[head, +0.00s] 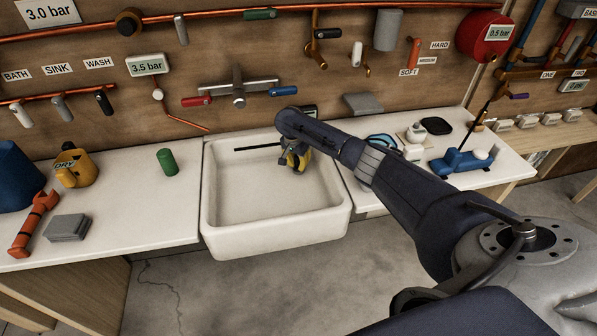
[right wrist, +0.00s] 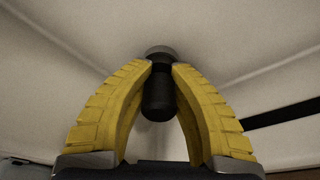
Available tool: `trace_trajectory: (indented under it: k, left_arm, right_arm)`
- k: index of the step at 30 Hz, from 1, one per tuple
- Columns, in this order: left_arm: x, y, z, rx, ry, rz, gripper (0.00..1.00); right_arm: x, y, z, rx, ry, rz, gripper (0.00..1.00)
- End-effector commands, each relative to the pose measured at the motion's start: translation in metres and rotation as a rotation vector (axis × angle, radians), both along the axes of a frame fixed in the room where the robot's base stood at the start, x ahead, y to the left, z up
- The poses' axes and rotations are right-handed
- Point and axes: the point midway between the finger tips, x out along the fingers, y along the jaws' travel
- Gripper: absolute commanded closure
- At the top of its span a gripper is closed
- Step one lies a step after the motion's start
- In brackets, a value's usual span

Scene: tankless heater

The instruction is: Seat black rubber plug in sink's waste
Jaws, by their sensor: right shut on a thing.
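The white sink (head: 225,190) is set into the worktop. My right gripper (head: 297,163) reaches into its back right part, with its yellow fingers pointing into the basin. In the right wrist view the gripper (right wrist: 162,66) is shut on the black rubber plug (right wrist: 158,98), whose dark body shows between the fingers. A greyish round piece (right wrist: 159,50) shows at the fingertips; I cannot tell whether it is part of the plug or the waste. In the head view the plug and the waste are not clearly seen, with my arm over that part. My left gripper is not in view.
A black spout (head: 257,147) reaches over the basin's back. A green cylinder (head: 166,161), yellow jug (head: 76,170) and red wrench (head: 33,224) stand or lie on the left worktop. A blue pump (head: 461,161) stands on the right. The basin's front left is clear.

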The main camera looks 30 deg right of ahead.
Motion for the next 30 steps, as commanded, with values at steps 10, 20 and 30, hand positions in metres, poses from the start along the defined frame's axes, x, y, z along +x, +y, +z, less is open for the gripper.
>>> trace_trajectory:
  k: [10,20,30]
  left_arm:
    - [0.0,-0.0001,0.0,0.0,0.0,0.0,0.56]
    - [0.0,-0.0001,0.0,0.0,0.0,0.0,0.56]
    - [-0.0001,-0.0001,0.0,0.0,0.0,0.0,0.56]
  right_arm:
    - [0.0,-0.0001,-0.0035,0.0,0.001,0.0,1.0]
    - [0.0001,-0.0002,-0.0069,0.0,0.001,0.0,1.0]
    - [0.0002,0.0002,-0.0102,0.0,0.0,0.0,1.0]
